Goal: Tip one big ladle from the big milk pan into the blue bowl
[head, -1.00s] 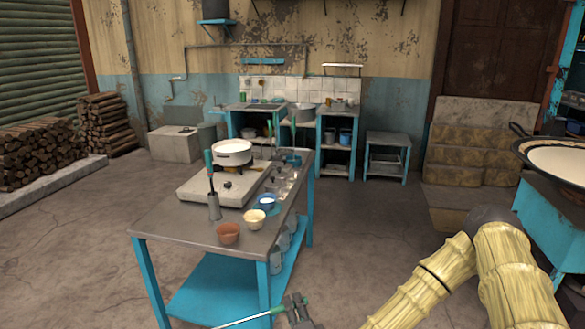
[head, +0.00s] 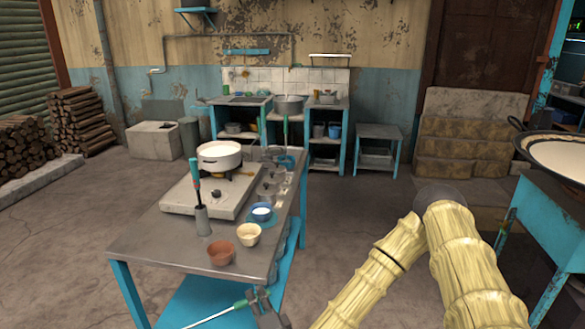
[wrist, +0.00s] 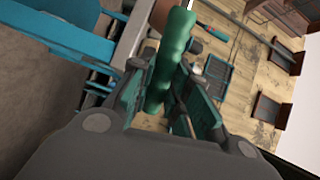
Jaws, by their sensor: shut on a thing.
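My gripper (head: 258,298) is low at the bottom of the head view, in front of the near table. It is shut on a green-handled ladle (head: 212,315), whose thin metal shaft runs down to the left; its cup is out of view. In the wrist view the green handle (wrist: 176,40) lies between the fingers (wrist: 165,85). The big milk pan (head: 572,158), wide and dark-rimmed with white milk, is at the right edge, partly cut off, well away from my gripper. The blue bowl (head: 262,213), white inside, stands on a teal saucer on the near table.
The near table (head: 150,237) also holds a cream bowl (head: 248,235), a brown bowl (head: 220,252), a holder (head: 203,222) with a green-handled tool, and a white pot (head: 219,155) on a stove. A blue stand (head: 545,220) bears the big pan. Floor between is partly open.

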